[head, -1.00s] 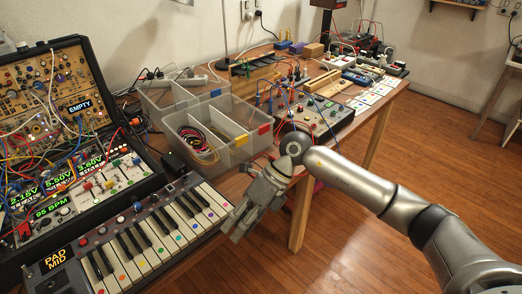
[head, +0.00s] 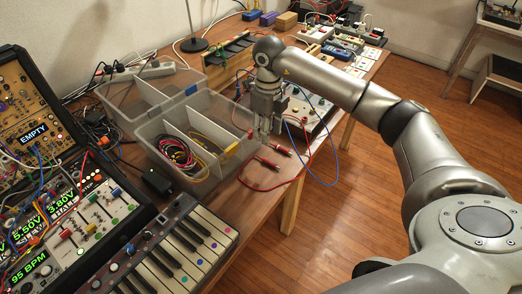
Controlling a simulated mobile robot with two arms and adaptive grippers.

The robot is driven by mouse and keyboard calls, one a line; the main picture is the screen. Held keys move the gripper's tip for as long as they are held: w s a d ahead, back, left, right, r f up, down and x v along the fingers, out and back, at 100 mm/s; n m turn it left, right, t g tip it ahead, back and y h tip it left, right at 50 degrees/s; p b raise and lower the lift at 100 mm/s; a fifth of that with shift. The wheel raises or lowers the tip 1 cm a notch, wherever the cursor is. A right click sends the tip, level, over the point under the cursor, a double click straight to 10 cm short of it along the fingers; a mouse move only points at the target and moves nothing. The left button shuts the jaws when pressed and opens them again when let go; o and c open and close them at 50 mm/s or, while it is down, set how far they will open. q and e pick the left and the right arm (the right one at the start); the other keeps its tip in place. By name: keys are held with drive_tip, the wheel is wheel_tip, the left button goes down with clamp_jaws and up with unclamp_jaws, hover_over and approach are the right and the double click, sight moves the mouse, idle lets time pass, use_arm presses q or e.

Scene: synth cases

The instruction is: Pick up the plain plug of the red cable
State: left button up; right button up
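The red cable (head: 304,165) lies at the table's front edge, beside the clear divided bin, and loops out past the edge. Two red plugs show there, a nearer one (head: 269,163) and a farther one (head: 281,150). They are too small for me to tell which is the plain one. My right gripper (head: 263,137) points down just behind and above the plugs, next to the bin's right wall. No plug shows between its fingers, and their gap is too small to judge. My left gripper is not in view.
The clear bin (head: 190,123) holds coiled red, black and yellow cables. A keyboard (head: 172,250) and a synth case (head: 90,215) stand at the left. A blue cable (head: 336,160) hangs over the table edge from a panel (head: 312,112). Bare wood (head: 232,195) lies in front of the bin.

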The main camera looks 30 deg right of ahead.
hover_over(265, 159)
drive_tip(key=f, duration=0.2)
drive_tip(key=d+f, duration=0.1)
drive_tip(key=f, duration=0.1)
drive_tip(key=shift+s, duration=0.2)
drive_tip(key=shift+w+a+f, duration=0.15)
drive_tip(key=shift+f, duration=0.65)
drive_tip(key=f, duration=0.1)
drive_tip(key=f+p, duration=0.1)
drive_tip(key=f, duration=0.1)
drive_tip(key=shift+a+f, duration=0.2)
drive_tip(key=shift+a, duration=0.15)
drive_tip(key=shift+f, duration=0.7)
clamp_jaws()
